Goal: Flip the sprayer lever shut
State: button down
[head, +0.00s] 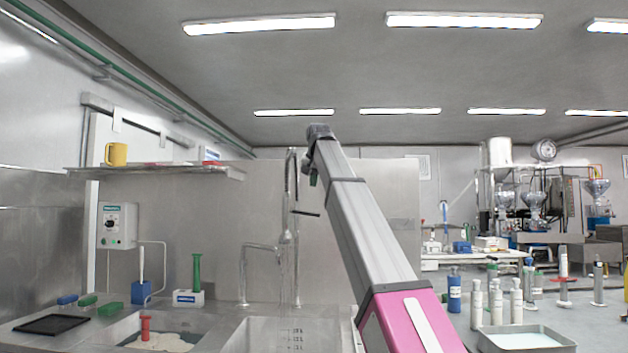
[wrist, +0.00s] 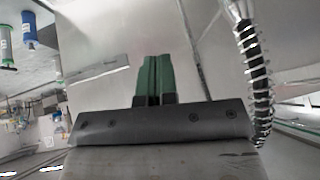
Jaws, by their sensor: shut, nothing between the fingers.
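The sprayer (head: 287,237) hangs on a tall metal hose above the sink, left of my arm. A dark bar (head: 306,213), seemingly its lever, sticks out to the right, roughly level. Its spring-wrapped hose (wrist: 252,70) shows in the wrist view, right of my gripper and apart from the fingertips. My gripper (wrist: 153,75) has green fingers closed together with nothing between them. In the head view a small green part of it (head: 313,179) shows below the arm's end, above and beside the bar. The lever is not clearly seen in the wrist view.
A sink basin (head: 250,335) lies below the sprayer, with a lower faucet (head: 243,270) beside it. Several bottles and a tray (head: 525,340) stand at right.

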send_over(311, 214)
jog(key=f, duration=0.3)
jog(key=w+f, duration=0.1)
jog(key=f, duration=0.1)
jog(key=shift+d+f, duration=0.2)
jog(key=shift+d, duration=0.05)
jog(key=shift+s+a+f, duration=0.1)
jog(key=shift+s+f, duration=0.15)
jog(key=shift+f, duration=0.35)
jog(key=shift+s+a+f, duration=0.1)
jog(key=shift+s+f, duration=0.15)
jog(key=shift+f, duration=0.3)
jog(key=shift+a+f, duration=0.1)
jog(key=shift+f, duration=0.5)
jog(key=shift+f+y, duration=0.3)
jog(key=shift+y, duration=0.1)
notch_tip(311, 214, down, 3)
jog(key=m+y, duration=0.1)
jog(key=y, duration=0.1)
jog(key=m+y, duration=0.1)
jog(key=y, duration=0.1)
jog(key=shift+f+t+y, duration=0.2)
jog(key=shift+t+y, duration=0.1)
jog(key=shift+t, duration=0.1)
